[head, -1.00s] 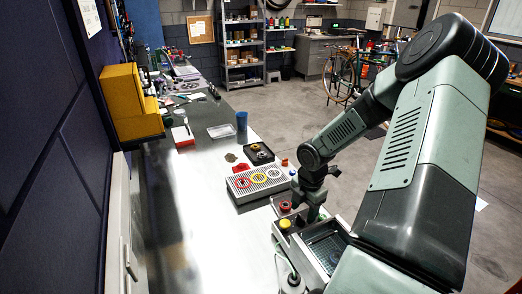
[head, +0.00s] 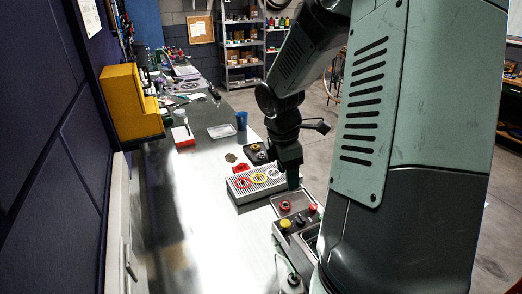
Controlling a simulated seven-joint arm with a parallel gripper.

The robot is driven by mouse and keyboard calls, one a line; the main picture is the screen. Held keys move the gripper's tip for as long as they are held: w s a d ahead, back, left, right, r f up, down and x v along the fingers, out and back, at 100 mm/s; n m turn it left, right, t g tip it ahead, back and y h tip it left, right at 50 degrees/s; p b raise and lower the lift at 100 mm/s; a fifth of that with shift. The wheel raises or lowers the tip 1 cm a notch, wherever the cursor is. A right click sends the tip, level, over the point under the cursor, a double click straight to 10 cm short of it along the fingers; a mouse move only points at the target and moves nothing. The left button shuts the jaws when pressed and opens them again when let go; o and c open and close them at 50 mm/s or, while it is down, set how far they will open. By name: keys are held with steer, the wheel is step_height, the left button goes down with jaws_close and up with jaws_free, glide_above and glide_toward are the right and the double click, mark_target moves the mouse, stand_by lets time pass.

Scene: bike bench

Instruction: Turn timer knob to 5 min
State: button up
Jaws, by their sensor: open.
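A grey machine (head: 276,236) with a control panel stands at the bench's right edge. Its panel carries a red knob (head: 286,206), a yellow knob (head: 285,223) and another red knob (head: 312,208). I cannot tell from this view which is the timer knob or read any scale. My gripper (head: 293,186) points down just beyond the panel, by the right end of the grey slotted tray. It is open, apart from the knobs, and its fingertips are small and dark here. My arm hides the machine's right side.
The grey slotted tray (head: 235,195) holds red, yellow and pale rings. A black tray (head: 258,156), a blue cup (head: 241,121) and a clear bin (head: 221,131) stand behind it.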

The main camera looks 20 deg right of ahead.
steer(key=s+a+r+m+t+h, duration=0.1)
steer(key=a+r+m, duration=0.3)
steer(key=a+r, duration=0.3)
steer(key=shift+a+r+m, duration=0.3)
steer(key=shift+r, duration=0.6)
steer(key=shift+s, duration=0.1)
steer(key=s+a+r+m+t+y, duration=0.1)
steer(key=s+a+r+m+t, duration=0.3)
steer(key=s+a+r, duration=0.6)
steer(key=s+m+y, duration=0.2)
steer(key=s+m, duration=0.4)
steer(key=m, duration=0.1)
steer(key=shift+a+r, duration=0.2)
steer(key=shift+a, duration=0.1)
